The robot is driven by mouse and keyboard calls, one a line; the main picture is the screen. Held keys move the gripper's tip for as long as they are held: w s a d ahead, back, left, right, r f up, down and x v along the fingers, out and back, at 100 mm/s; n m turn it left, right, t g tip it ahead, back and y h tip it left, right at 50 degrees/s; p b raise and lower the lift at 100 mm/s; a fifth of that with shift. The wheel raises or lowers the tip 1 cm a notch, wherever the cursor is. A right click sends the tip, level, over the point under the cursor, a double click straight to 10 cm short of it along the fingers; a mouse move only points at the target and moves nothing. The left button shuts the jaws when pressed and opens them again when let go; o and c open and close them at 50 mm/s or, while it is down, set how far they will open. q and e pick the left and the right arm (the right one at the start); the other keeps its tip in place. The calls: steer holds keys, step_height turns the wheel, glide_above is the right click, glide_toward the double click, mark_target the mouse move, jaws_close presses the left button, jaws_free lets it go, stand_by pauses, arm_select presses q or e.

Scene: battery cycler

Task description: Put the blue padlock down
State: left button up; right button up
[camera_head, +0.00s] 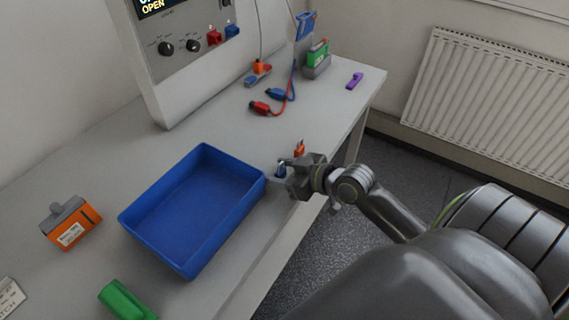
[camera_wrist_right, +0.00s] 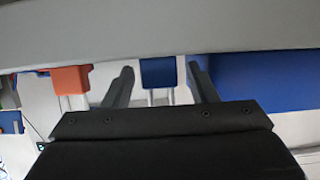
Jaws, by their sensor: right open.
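The blue padlock (camera_head: 281,170) is at the table's front edge, just right of the blue tray, partly hidden by my right gripper (camera_head: 284,174). In the right wrist view, the blue padlock (camera_wrist_right: 158,71) shows between the two fingers of my right gripper (camera_wrist_right: 160,80), its pale shackle toward the palm. The fingers are open, with a visible gap on each side of the padlock. Whether its underside rests on the table is hard to tell. My left gripper is in neither view.
An orange padlock (camera_head: 299,148) is close beside the gripper; it also shows in the wrist view (camera_wrist_right: 70,80). The empty blue tray (camera_head: 262,184) is immediately left. An orange battery pack (camera_head: 72,226) and a green object (camera_head: 125,300) lie farther left. Leads (camera_head: 262,107) lie behind.

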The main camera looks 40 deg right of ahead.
steer(key=shift+r, duration=0.25)
steer(key=shift+s+d, duration=0.2)
steer(key=shift+s, duration=0.1)
steer(key=p+v, duration=0.2)
steer(key=v, duration=0.9)
steer(key=shift+s, duration=0.15)
steer(key=d+f+m+g+h, duration=0.1)
steer(key=d+f+m+h, duration=0.4)
steer(key=d+f, duration=0.95)
steer(key=s+f+g+h, duration=0.1)
steer(key=s+f+g, duration=0.15)
steer(key=f, duration=0.55)
steer(key=s+f+g+h, duration=0.15)
steer(key=s+f, duration=0.25)
steer(key=f, duration=0.5)
steer(key=s+a+f+g, duration=0.3)
steer(key=s+a+f, duration=0.2)
steer(key=s+f, duration=0.6)
steer(key=s+a+f+g+y, duration=0.1)
steer(key=s+a+f+g, duration=0.2)
steer(key=s+a+f, duration=0.6)
steer(key=s+a, duration=0.1)
steer(key=a, duration=0.2)
steer(key=shift+s+f, duration=0.3)
steer(key=shift+f, duration=0.1)
